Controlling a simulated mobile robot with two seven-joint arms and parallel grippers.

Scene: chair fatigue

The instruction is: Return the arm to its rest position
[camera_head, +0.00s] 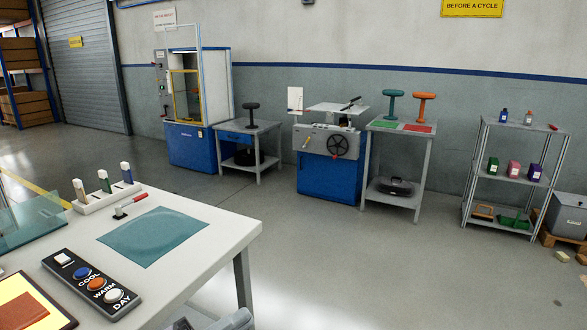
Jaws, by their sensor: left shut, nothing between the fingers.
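My left gripper (183,323) shows only in part at the bottom edge, low beside the white table (215,232). It is a dark piece next to a light grey part of my arm. It is shut and empty, and apart from the things on the table top. Most of it is cut off by the frame. My right gripper is not in view.
The white table holds a button panel (92,283), a teal mat (150,236) and a rack of bottles (108,198). Machines (333,170), stools (424,105) and a shelf (510,180) stand along the wall. The floor between is clear.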

